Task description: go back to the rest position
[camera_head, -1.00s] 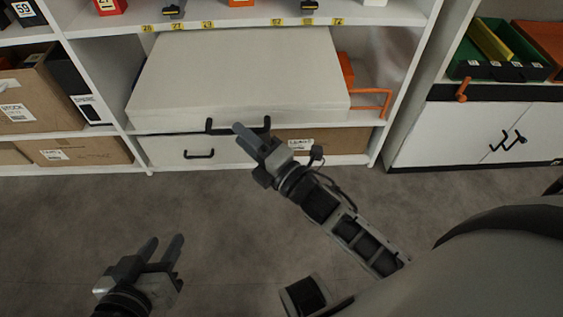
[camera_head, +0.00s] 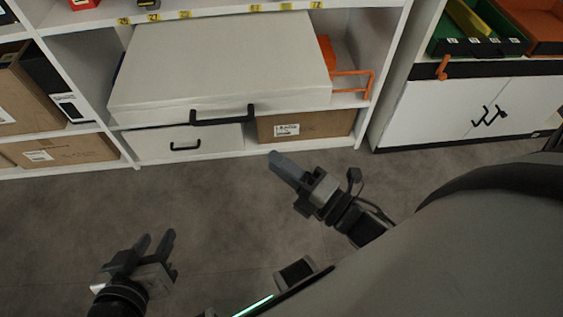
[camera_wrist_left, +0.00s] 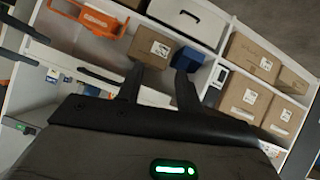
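My left gripper (camera_head: 156,240) is in the lower left of the head view, above the grey floor. Its two fingers point up and stand apart with nothing between them. They also show dark and apart in the left wrist view (camera_wrist_left: 160,82). My right gripper (camera_head: 279,160) is near the middle of the head view, in front of the shelf's lower edge. Its fingers lie together, pointing up and left, and I see nothing held in them. It looks clear of the shelf and drawer.
A white shelf unit holds a large pale case (camera_head: 220,65) with a black handle, above a white drawer front (camera_head: 150,143). Cardboard boxes (camera_head: 310,125) stand on it. A white cabinet (camera_head: 435,110) with green and orange trays is at right. The floor (camera_head: 215,220) is clear.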

